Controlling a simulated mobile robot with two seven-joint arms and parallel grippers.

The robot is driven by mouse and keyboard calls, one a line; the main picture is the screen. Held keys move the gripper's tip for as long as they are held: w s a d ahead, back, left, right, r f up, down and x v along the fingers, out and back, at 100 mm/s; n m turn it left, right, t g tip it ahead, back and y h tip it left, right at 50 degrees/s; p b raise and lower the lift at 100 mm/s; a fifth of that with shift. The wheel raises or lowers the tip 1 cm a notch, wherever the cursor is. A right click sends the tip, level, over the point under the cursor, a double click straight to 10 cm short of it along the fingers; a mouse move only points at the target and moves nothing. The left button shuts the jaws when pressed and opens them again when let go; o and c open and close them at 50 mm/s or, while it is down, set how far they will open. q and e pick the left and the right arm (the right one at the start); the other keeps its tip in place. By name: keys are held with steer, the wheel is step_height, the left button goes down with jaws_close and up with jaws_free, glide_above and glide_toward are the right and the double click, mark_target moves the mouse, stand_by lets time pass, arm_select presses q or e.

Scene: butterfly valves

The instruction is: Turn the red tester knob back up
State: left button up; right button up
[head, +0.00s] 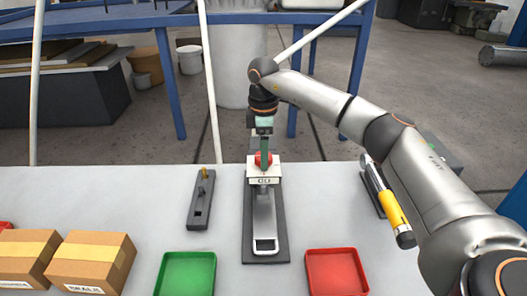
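The tester (265,225) stands on the white table in the middle of the head view, a dark base with a grey metal body and a white block (265,174) at its far end. The red tester knob (258,160) sits at the top of that block. My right gripper (264,154) points down at the knob, its dark green fingers overlapping it in the picture. The fingers are seen edge-on, so I cannot tell whether they are closed on it. Part of the knob is hidden behind them. My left gripper is not in view.
A green tray (187,257) and a red tray (336,260) lie at the near edge. A dark slotted fixture (201,202) stands left of the tester. Cardboard boxes (92,258) sit at left. A yellow-handled tool (392,211) lies at right beneath my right arm.

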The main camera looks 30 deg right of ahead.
steer(key=c, duration=1.1)
